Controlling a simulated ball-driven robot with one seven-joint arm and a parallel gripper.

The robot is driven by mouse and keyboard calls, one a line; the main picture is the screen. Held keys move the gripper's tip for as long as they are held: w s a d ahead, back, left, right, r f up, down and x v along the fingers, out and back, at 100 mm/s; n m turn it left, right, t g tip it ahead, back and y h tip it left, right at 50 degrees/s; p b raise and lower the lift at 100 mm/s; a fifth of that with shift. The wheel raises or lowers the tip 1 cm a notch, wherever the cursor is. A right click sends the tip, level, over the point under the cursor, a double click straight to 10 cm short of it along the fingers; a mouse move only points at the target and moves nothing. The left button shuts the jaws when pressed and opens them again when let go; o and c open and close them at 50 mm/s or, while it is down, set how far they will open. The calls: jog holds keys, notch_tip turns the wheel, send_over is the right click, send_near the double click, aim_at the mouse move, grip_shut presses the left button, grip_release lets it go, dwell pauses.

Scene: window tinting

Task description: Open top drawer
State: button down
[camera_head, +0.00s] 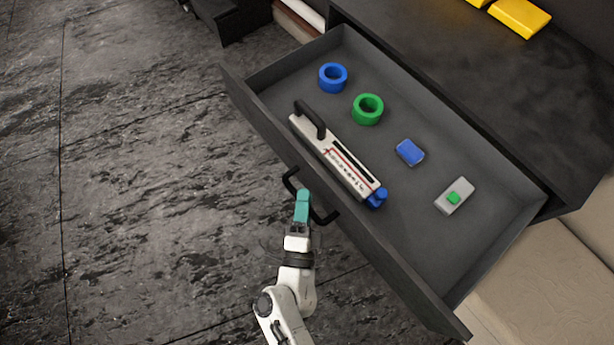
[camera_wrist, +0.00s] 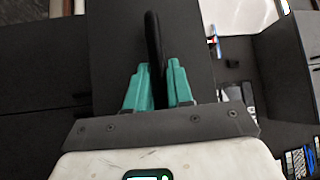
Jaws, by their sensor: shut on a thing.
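The top drawer (camera_head: 420,282) is dark grey and stands pulled well out of the cabinet, with its inside in full view. Its black bar handle (camera_head: 324,217) is on the front panel. My gripper (camera_head: 303,195) is at the handle, with its teal fingers shut on the bar. In the wrist view the black handle (camera_wrist: 153,40) passes between the teal fingers of my gripper (camera_wrist: 160,80). The finger tips partly hide the handle in the head view.
In the drawer lie a blue ring (camera_head: 322,84), a green ring (camera_head: 357,116), a white tool with black handle (camera_head: 330,158), a blue block (camera_head: 410,152) and a grey block with a green button (camera_head: 448,205). Yellow items (camera_head: 520,16) sit on the cabinet top (camera_head: 450,70). Floor at left is clear.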

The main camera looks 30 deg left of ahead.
jog(key=shift+f, duration=0.1)
jog(key=c, duration=1.1)
grip_release()
jog(key=b+v, duration=0.2)
jog(key=v, duration=0.8)
jog(key=shift+s, duration=0.35)
jog(key=shift+d, duration=0.2)
